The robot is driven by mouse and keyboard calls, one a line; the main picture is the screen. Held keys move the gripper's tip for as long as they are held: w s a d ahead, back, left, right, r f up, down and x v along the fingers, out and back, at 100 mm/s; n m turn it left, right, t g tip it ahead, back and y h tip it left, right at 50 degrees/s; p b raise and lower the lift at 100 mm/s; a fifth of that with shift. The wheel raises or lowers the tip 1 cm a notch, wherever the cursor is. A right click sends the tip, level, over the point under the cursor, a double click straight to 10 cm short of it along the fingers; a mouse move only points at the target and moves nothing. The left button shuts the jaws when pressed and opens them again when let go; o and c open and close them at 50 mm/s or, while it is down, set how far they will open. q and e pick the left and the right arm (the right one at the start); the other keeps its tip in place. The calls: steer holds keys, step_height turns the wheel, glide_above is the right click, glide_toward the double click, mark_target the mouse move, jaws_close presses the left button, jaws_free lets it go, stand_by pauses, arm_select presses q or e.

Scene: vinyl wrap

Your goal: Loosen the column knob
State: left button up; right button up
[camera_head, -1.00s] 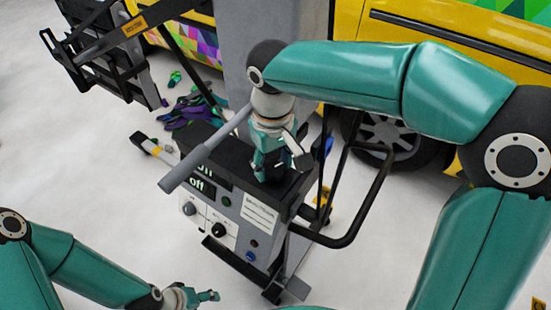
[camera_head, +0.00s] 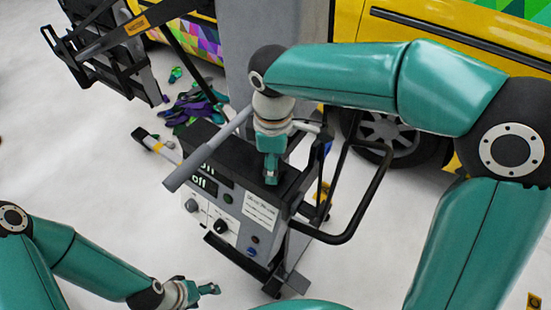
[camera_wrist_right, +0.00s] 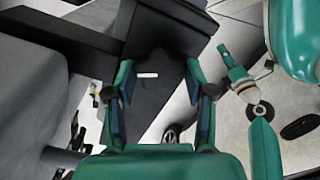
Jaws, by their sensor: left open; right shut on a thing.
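The grey wrapping machine (camera_head: 225,215) stands in the middle of the head view, with a black top and a front panel of dials and "off" labels. My right gripper (camera_head: 271,178) points down onto that black top, beside the grey column. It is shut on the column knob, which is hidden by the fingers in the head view. In the right wrist view, a dark part (camera_wrist_right: 158,90) with a small white mark lies between the two fingers. My left gripper (camera_head: 208,289) is open and empty, low in front of the machine; it also shows in the right wrist view (camera_wrist_right: 235,72).
A grey lever bar (camera_head: 207,150) slants over the machine's top. A black tube handle (camera_head: 375,195) sticks out on the right. The grey column (camera_head: 270,40) rises behind, with a yellow vehicle (camera_head: 395,65) beyond. Colourful scraps (camera_head: 195,105) lie on the floor.

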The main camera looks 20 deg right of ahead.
steer(key=shift+d+n, duration=0.1)
steer(key=shift+n, duration=0.4)
steer(key=shift+w, duration=0.1)
steer(key=o, duration=1.1)
steer(key=shift+o, duration=0.2)
step_height(320, 180, up, 12)
steer(key=shift+f, duration=0.1)
